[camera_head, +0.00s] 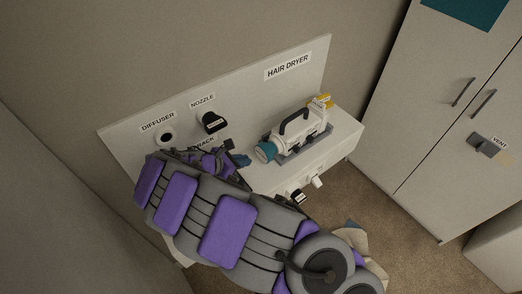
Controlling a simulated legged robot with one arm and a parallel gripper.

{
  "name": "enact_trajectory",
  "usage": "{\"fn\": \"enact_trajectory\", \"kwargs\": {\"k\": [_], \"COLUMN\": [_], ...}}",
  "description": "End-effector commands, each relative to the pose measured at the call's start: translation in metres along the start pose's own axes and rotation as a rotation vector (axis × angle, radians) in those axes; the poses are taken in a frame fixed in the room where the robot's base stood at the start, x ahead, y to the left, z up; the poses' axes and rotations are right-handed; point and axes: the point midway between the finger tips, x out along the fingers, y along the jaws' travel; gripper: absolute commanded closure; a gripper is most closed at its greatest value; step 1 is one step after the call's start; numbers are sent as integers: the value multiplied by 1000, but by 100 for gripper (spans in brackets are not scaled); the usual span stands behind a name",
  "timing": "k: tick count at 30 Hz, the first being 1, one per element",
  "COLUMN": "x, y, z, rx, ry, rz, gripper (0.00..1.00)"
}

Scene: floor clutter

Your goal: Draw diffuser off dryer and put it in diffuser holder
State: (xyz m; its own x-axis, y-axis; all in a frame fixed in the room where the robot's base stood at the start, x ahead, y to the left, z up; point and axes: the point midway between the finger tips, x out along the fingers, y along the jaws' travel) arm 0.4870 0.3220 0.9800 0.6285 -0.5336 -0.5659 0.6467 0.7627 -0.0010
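The hair dryer (300,138), white with a black handle, lies on a grey cradle on the white shelf below the HAIR DRYER label. A teal round piece (265,152), which looks like the diffuser, sits at its left front end. The diffuser holder (166,138) is a pale ring with a dark centre on the back panel, under the DIFFUSER label. It looks empty. My gripper (236,153) is just left of the teal piece, with a small gap showing between them. My arm hides part of it, and I cannot tell whether its fingers are apart.
A black nozzle (213,122) sits on the panel right of the diffuser holder. A RACK label is partly covered by my arm. Black and white knobs (306,189) stick out of the shelf front. Grey cabinets (440,110) stand at the right, with bare carpet before them.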

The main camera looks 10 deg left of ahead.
Motion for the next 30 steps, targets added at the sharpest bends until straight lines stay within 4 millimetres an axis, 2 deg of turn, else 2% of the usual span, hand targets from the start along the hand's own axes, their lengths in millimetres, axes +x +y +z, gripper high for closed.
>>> {"fn": "enact_trajectory", "kwargs": {"k": [1, 6, 13, 17, 20, 30], "x": [0, 0, -1, -10, -25, -100], "y": [0, 1, 1, 1, 1, 3], "z": [0, 0, 0, 0, 1, 0], "rx": [-1, -1, -1, -1, -2, -2], "ry": [0, -1, -1, -1, -3, 2], "rz": [0, 0, 1, 3, 3, 7], "gripper": [87, 73, 73, 73, 73, 73]}}
